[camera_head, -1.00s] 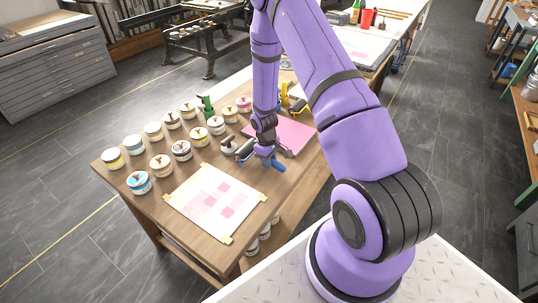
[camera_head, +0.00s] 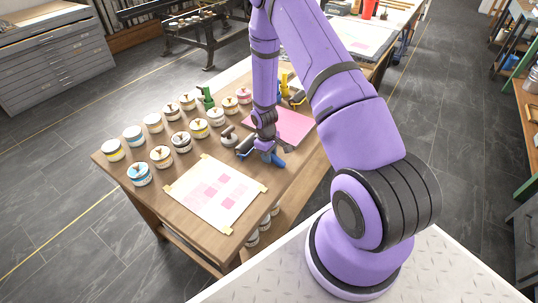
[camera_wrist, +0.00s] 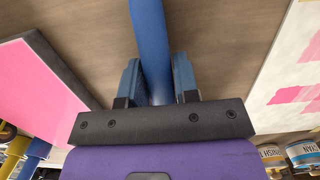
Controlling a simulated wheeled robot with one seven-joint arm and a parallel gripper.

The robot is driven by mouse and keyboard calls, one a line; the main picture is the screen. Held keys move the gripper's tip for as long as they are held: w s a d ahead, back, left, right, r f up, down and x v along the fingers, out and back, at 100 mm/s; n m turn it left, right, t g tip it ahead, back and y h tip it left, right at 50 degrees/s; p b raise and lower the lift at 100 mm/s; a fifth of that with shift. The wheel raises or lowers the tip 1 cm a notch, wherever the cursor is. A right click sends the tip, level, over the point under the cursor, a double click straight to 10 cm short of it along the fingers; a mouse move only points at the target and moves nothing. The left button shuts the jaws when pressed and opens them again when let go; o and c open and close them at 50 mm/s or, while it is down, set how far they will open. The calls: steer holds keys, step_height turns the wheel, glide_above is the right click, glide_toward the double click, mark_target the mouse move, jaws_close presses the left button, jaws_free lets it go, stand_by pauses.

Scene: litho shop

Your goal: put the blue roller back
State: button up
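The blue roller shows beside my gripper (camera_head: 268,152) over the wooden table. Its blue handle (camera_head: 278,161) sticks out to the lower right, and a dark and blue roller part (camera_head: 245,146) lies to the left. In the wrist view the blue handle (camera_wrist: 150,40) runs between the two blue fingers of my gripper (camera_wrist: 158,80), slightly slanted, with both fingers against its sides. My gripper looks shut on it. The roller's head is out of the wrist view. I cannot tell whether the roller touches the table.
The table (camera_head: 175,207) bears several ink jars (camera_head: 139,174) at left, a taped print sheet (camera_head: 213,192) in front, and a pink slab (camera_head: 293,127) behind my gripper.

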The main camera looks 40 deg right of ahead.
steer(key=o, duration=0.4)
steer(key=shift+r, duration=0.1)
steer(key=r, duration=0.7)
steer(key=w+r, duration=0.1)
steer(key=r, duration=0.3)
steer(key=shift+a, duration=0.25)
steer(key=s+a+r+m+t, duration=0.1)
steer(key=s+a+r, duration=0.1)
steer(key=r, duration=0.7)
steer(key=s+a+r+t, duration=0.1)
steer(key=s+a+r, duration=0.1)
steer(key=r, duration=0.8)
steer(key=s+a+r+m+t, duration=0.1)
steer(key=s+a+r, duration=0.1)
steer(key=r, duration=0.7)
steer(key=s+a+r+m+t, duration=0.1)
steer(key=s+a+r, duration=0.2)
steer(key=s+r, duration=0.4)
steer(key=s+a+r+m+t, duration=0.1)
steer(key=s+r, duration=0.6)
steer(key=s, duration=0.7)
steer(key=shift+a+t, duration=0.7)
steer(key=shift+a, duration=0.55)
